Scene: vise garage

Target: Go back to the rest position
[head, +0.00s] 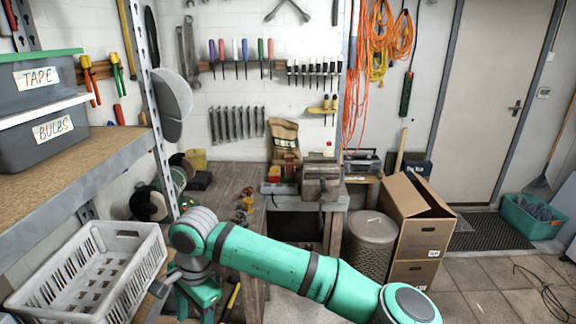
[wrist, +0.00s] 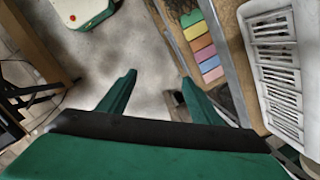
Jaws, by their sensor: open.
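My gripper (wrist: 157,85) shows in the wrist view with its two green fingers spread apart. Nothing is between them but the grey floor below. In the head view my green arm crosses the lower middle, with its wrist end at the lower left, beside the white crate (head: 92,277). The fingertips are hidden there. The white crate also shows at the right of the wrist view (wrist: 262,30), apart from the fingers.
The workbench (head: 228,181) with a vise (head: 321,180) stands behind my arm. A wooden shelf (head: 60,186) with grey bins (head: 40,105) is at left. Cardboard boxes (head: 413,217) and a bin (head: 369,243) stand right of the bench. Tiled floor (head: 490,280) is open at lower right.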

